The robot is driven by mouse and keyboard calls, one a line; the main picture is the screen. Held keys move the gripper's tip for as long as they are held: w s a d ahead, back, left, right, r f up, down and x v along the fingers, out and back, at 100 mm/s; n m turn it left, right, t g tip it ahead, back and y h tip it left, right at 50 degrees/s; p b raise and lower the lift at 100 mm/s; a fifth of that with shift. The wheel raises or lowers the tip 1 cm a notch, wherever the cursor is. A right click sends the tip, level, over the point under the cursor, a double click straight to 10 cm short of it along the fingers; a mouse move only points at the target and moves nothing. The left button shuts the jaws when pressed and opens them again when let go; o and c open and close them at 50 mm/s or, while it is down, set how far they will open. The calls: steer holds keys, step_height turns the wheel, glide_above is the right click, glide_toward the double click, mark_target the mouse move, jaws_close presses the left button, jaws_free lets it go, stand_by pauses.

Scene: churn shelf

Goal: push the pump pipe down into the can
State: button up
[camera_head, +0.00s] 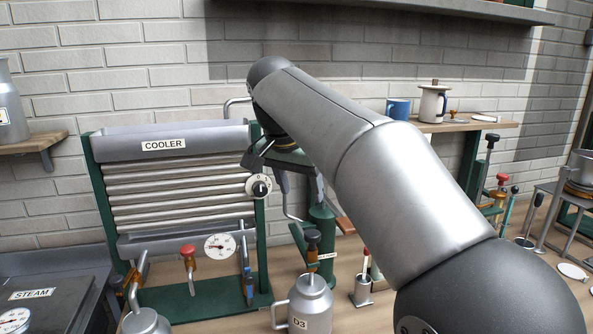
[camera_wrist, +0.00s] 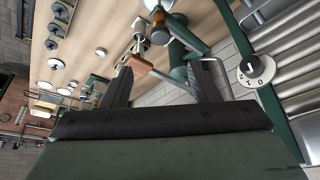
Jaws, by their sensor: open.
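A grey metal can (camera_head: 304,315) labelled D3 stands on the bench at the bottom of the head view. A thin upright piece with a black top and brass collar (camera_head: 312,262) rises at its mouth; I cannot tell whether this is the pump pipe. Behind it is a green pump-like post (camera_head: 321,226) with a grey bent pipe (camera_head: 290,203) and a brown handle (camera_head: 345,225). My gripper (camera_head: 304,195) is open above this post, pointing down. In the wrist view the gripper (camera_wrist: 163,80) shows both fingers apart, with the brown handle (camera_wrist: 153,71) beyond them.
The cooler (camera_head: 175,190) with its knob (camera_head: 259,187) stands close on the left. Several small tools and a stand (camera_head: 560,215) are on the right.

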steer(key=shift+v, duration=1.7)
steer(key=shift+f, duration=0.1)
steer(key=s+d+f+n+g, duration=0.1)
steer(key=s+d+f, duration=0.5)
steer(key=s+f, duration=0.2)
steer(key=s+d+f+n+g+y, duration=0.1)
steer(key=s+d+f+n, duration=0.1)
steer(key=s+d+f, duration=0.4)
steer(key=s+d+f+n+g+y, duration=0.1)
steer(key=s+d+f+n, duration=0.1)
steer(key=s+d+f, duration=0.5)
steer(key=s+f, duration=0.4)
steer(key=f, duration=0.6)
steer(key=shift+s+f+g, duration=0.15)
steer(key=shift+f+g, duration=0.1)
steer(key=shift+g, duration=0.05)
